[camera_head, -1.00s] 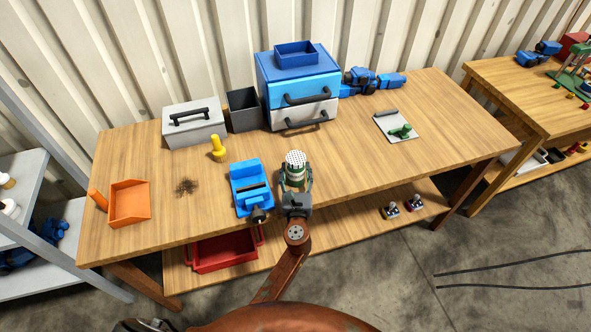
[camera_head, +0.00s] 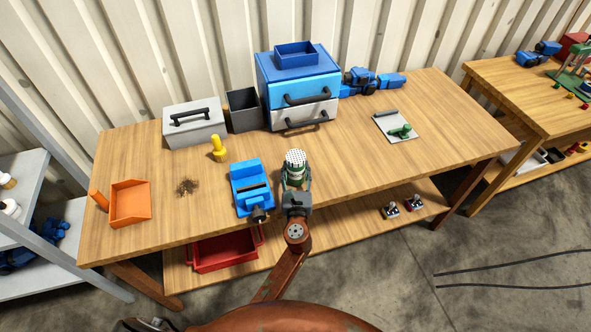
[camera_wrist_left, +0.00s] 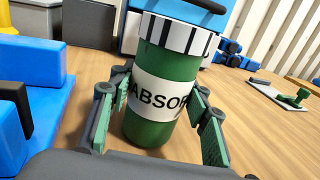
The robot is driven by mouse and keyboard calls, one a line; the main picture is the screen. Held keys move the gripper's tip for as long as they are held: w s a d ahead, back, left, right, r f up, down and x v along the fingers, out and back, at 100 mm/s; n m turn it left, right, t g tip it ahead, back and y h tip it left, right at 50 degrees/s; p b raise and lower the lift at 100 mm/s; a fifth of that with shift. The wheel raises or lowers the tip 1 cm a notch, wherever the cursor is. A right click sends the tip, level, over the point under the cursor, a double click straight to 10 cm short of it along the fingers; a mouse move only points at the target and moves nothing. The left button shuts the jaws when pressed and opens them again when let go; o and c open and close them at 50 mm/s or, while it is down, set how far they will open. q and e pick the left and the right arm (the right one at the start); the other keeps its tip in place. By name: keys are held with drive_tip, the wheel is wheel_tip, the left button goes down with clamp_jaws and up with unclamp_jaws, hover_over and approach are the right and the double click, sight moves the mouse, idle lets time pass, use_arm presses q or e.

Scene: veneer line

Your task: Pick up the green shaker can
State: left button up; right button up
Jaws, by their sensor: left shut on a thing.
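The green shaker can (camera_head: 295,168) stands upright near the front edge of the workbench, with a white perforated lid. In the left wrist view the can (camera_wrist_left: 160,115) shows a white label reading "ABSOR" and a black-and-white striped rim. My left gripper (camera_head: 296,188) reaches it from the front. Its green-padded fingers (camera_wrist_left: 160,125) are on both sides of the can and shut on it. The can appears to rest on the bench top. My right gripper is not in view.
A blue vise-like device (camera_head: 251,189) stands close to the left of the can. Behind are a blue drawer box (camera_head: 298,80), a dark bin (camera_head: 243,110) and a yellow knob-shaped object (camera_head: 219,149). An orange tray (camera_head: 130,203) lies far left.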

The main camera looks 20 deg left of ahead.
sight(296, 163)
use_arm(q)
wheel_tip(296, 163, up, 3)
drive_tip(key=shift+r+p, duration=0.2)
drive_tip(key=shift+p, duration=0.5)
drive_tip(key=s+a+r+p, duration=0.6)
drive_tip(key=s+a+r, duration=0.3)
drive_tip(key=s, duration=0.1)
drive_tip(key=shift+s+a, duration=0.2)
drive_tip(key=shift+s, duration=0.05)
